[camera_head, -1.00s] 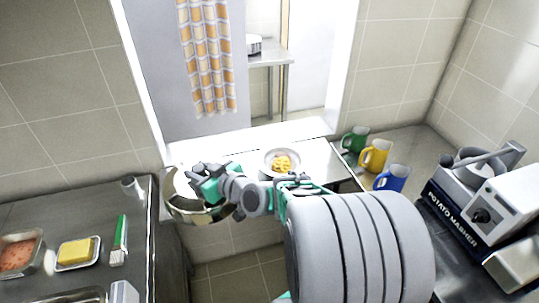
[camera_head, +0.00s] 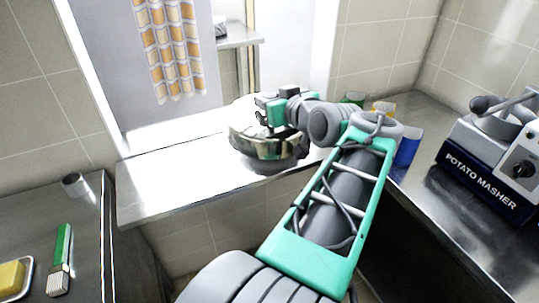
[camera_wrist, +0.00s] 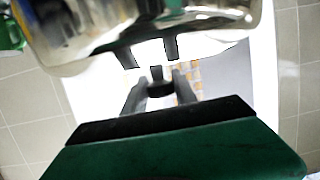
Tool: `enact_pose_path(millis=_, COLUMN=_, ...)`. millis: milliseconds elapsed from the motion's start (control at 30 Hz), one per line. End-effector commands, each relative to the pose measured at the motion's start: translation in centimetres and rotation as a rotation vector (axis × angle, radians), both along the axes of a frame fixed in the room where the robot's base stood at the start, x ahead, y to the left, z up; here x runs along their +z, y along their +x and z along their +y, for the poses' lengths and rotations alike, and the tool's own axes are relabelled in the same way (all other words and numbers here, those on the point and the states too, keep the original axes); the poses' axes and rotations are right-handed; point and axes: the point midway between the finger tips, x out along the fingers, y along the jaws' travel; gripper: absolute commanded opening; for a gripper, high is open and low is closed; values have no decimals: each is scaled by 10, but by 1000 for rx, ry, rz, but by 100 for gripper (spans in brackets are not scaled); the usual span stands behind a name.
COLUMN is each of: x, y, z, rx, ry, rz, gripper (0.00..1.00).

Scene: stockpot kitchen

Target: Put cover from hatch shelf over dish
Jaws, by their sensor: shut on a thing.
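The cover (camera_head: 262,143) is a shiny metal dome above the right part of the hatch shelf (camera_head: 165,188). My gripper (camera_head: 276,110) is shut on it from above. In the wrist view the cover (camera_wrist: 150,22) fills the top of the picture, with my gripper (camera_wrist: 152,52) at it. I cannot tell whether the cover touches the shelf or the dish.
A potato masher machine (camera_head: 490,160) is on the right counter. A metal cup (camera_head: 74,185) and a brush (camera_head: 60,262) are on the left counter. The shelf's left part is clear.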

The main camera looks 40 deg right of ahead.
Motion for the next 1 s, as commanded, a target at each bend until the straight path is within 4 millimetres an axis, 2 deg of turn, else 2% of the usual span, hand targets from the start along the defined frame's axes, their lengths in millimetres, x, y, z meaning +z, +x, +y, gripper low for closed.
enact_pose_path(millis=33, x=-7, y=-10, z=-8, rx=-27, ry=-6, rz=-3, gripper=0)
enact_pose_path(millis=67, x=-6, y=-14, z=-11, rx=-37, ry=-5, rz=-2, gripper=0)
enact_pose_path(millis=167, x=-5, y=-13, z=-18, rx=-49, ry=1, rz=-1, gripper=0)
enact_pose_path(millis=267, x=-12, y=5, z=-27, rx=-44, ry=5, rz=1, gripper=0)
enact_pose_path(millis=467, x=-37, y=55, z=-58, rx=-45, ry=6, rz=0, gripper=0)
enact_pose_path(millis=600, x=-69, y=79, z=-73, rx=-47, ry=4, rz=1, gripper=0)
enact_pose_path(millis=700, x=-85, y=91, z=-81, rx=-49, ry=2, rz=0, gripper=0)
enact_pose_path(millis=867, x=-100, y=100, z=-88, rx=-50, ry=1, rz=-2, gripper=0)
enact_pose_path(millis=1000, x=-123, y=101, z=-88, rx=-51, ry=3, rz=0, gripper=0)
